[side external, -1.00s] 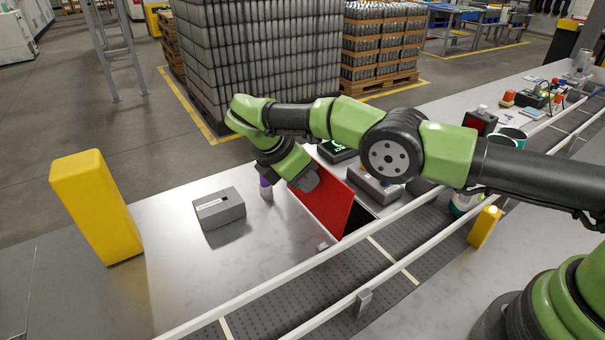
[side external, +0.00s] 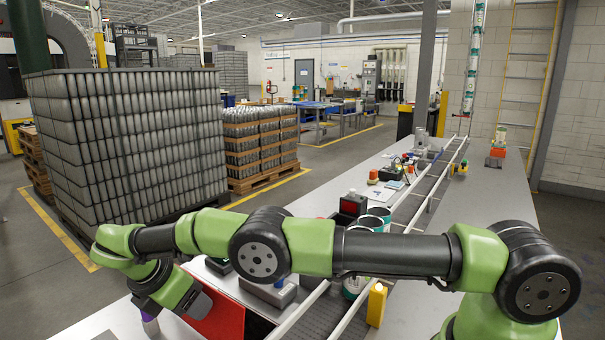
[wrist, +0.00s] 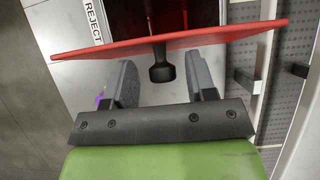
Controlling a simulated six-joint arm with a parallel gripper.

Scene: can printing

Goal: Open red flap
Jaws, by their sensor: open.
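The red flap (side external: 222,318) shows at the bottom of the side external view as a tilted red panel next to a dark opening (side external: 257,326). In the wrist view the flap (wrist: 215,38) is seen nearly edge-on, with a black knob (wrist: 161,68) on its near face. My gripper (wrist: 160,64) is open, with one grey finger on each side of the knob, apart from it. The fingertips are close to the flap. In the side external view my gripper (side external: 198,304) is at the flap's left, its fingertips hard to make out. A REJECT label (wrist: 93,22) lies beyond the flap.
A conveyor (side external: 322,316) with white rails (side external: 300,311) runs just right of the flap. A yellow block (side external: 376,304), a teal-rimmed can (side external: 355,286) and a grey device (side external: 268,290) stand near it. A purple-topped item (side external: 149,322) is left of my gripper.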

